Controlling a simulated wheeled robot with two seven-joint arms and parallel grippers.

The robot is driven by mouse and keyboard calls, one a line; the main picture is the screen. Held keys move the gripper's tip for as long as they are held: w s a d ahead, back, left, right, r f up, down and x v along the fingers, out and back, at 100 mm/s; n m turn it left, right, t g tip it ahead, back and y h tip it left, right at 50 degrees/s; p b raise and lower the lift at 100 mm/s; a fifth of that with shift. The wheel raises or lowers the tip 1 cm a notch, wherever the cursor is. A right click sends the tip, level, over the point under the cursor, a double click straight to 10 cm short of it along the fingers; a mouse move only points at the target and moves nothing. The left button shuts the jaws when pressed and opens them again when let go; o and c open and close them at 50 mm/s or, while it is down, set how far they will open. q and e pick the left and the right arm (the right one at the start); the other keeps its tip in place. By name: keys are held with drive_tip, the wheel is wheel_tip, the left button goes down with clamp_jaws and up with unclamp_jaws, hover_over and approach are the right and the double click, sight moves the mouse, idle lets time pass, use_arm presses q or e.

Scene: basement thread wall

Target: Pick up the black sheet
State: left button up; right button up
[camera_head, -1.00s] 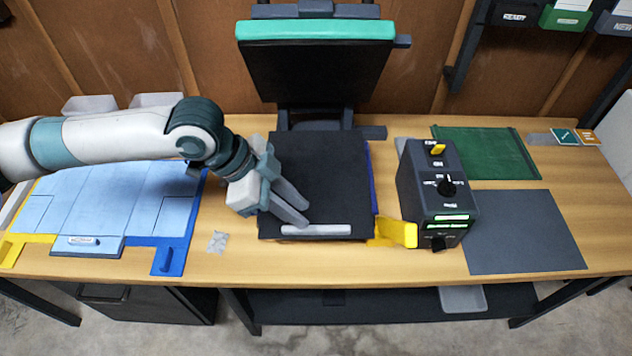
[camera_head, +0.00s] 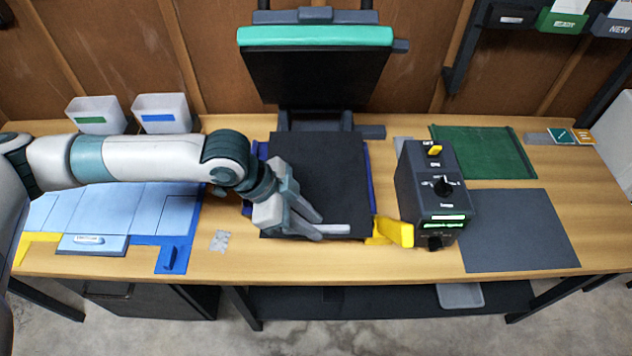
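The black sheet (camera_head: 335,180) lies flat on the lower plate of the press in the middle of the bench. A light grey strip (camera_head: 338,229) runs along its front edge. My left gripper (camera_head: 320,227) is over the front left part of the sheet, its fingers pointing right and toward the strip. The fingers look apart, with nothing seen between them. They hide the left part of the strip; I cannot tell whether they touch it. My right gripper is not in view.
The press's raised upper plate (camera_head: 316,70) stands behind the sheet. A yellow handle (camera_head: 398,232) and a black control box (camera_head: 432,195) are to its right. A dark grey mat (camera_head: 519,232) and green mat (camera_head: 484,152) lie farther right. A blue board (camera_head: 110,208) lies left.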

use_arm(q)
drive_tip(key=shift+f, duration=0.1)
idle(0.3)
clamp_jaws()
